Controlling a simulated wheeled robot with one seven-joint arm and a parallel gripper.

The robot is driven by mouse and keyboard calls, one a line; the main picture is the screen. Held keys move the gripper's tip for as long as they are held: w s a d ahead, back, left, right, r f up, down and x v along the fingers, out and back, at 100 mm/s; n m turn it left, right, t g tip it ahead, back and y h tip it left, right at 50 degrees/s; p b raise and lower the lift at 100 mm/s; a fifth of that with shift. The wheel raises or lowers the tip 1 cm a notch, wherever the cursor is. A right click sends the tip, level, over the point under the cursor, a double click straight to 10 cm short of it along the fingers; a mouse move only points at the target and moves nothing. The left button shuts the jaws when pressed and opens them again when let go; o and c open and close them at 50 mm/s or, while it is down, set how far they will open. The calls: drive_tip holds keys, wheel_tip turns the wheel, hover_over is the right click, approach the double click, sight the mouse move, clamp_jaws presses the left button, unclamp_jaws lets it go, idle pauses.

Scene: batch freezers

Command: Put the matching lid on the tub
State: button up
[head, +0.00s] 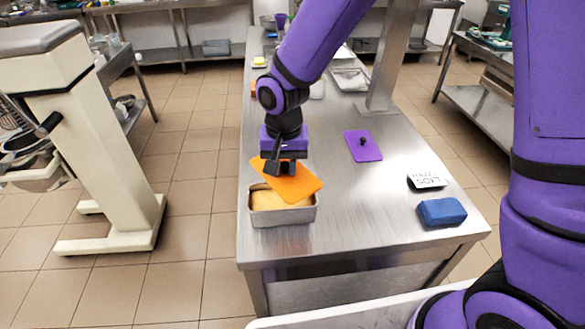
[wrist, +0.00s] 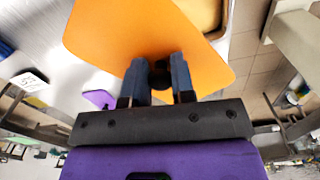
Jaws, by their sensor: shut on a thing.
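The tub (head: 284,215) is a grey metal rectangular pan with yellow-cream contents, standing near the front left corner of the steel table. My gripper (head: 281,168) is above it, shut on the knob of an orange lid (head: 299,187). The lid is held just over the tub, turned relative to its rim, so part of the contents shows at the left. Whether it touches the rim I cannot tell. In the wrist view the orange lid (wrist: 130,35) spreads beyond the fingers (wrist: 162,78), with the tub (wrist: 212,15) partly behind it. A purple lid (head: 363,147) with a dark knob lies flat on the table.
A blue block (head: 441,212) and a white lettered card (head: 427,181) are at the table's right front. A post (head: 386,65) rises from the table behind the purple lid. The steel table (head: 350,205) is clear between tub and block.

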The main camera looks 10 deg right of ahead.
drive_tip(key=shift+s+a, duration=0.15)
drive_tip(key=shift+a, duration=0.3)
drive_tip(key=shift+f, duration=3.05)
drive_tip(key=shift+f, duration=0.2)
drive_tip(key=o, duration=1.5)
drive_tip(key=shift+c, duration=0.2)
drive_tip(key=shift+r, duration=0.1)
drive_tip(key=shift+r, duration=3.4)
